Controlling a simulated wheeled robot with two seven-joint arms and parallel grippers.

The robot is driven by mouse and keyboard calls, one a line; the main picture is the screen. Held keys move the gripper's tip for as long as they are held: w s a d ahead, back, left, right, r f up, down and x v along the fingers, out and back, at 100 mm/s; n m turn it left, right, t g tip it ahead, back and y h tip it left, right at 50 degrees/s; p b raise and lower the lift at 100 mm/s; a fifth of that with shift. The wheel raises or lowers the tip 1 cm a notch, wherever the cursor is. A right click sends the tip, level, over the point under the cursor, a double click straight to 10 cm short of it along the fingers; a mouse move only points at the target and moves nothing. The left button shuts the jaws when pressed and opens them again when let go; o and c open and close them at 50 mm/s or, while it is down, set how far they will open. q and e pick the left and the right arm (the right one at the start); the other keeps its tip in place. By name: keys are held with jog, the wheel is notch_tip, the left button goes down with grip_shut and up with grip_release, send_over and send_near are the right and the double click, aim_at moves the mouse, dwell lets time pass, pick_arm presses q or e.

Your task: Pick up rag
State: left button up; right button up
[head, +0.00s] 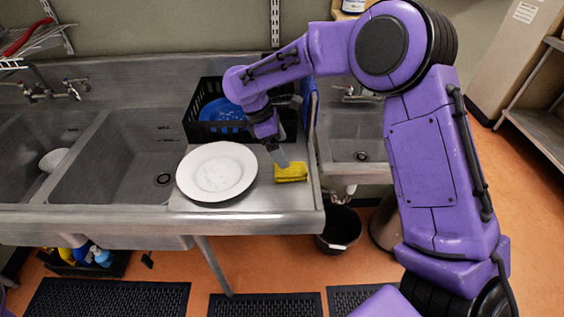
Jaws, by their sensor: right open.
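The rag is a small yellow folded cloth (291,172) lying on the steel drainboard, right of a white plate (216,172). My right arm reaches in from the right and bends down over the drainboard. My left gripper is not in view.
A black crate (197,131) with a blue dish (222,115) stands behind the plate and gripper. Sink basins (120,160) lie to the left, and a small sink (350,150) is on the right. A black bucket (338,240) stands on the floor below.

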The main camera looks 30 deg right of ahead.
aim_at(292, 166)
jog(key=s+f, duration=0.1)
jog(key=s+d+f, duration=0.1)
jog(key=shift+s+f+p, duration=0.2)
jog(key=shift+f+p, duration=0.15)
jog(key=f, duration=0.1)
jog(key=d+f, duration=0.1)
jog(key=f, duration=0.1)
jog(key=f+p, duration=0.1)
jog(key=shift+w+d+f, duration=0.15)
jog(key=shift+w+f, duration=0.15)
jog(key=shift+d+f, duration=0.15)
jog(key=shift+f, duration=0.05)
jog(key=shift+s+r, duration=0.15)
jog(key=shift+s, duration=0.15)
jog(key=c, duration=1.1)
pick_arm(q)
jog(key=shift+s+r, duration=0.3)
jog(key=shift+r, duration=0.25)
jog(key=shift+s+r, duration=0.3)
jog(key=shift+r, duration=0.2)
pick_arm(e)
jog(key=shift+o, duration=0.2)
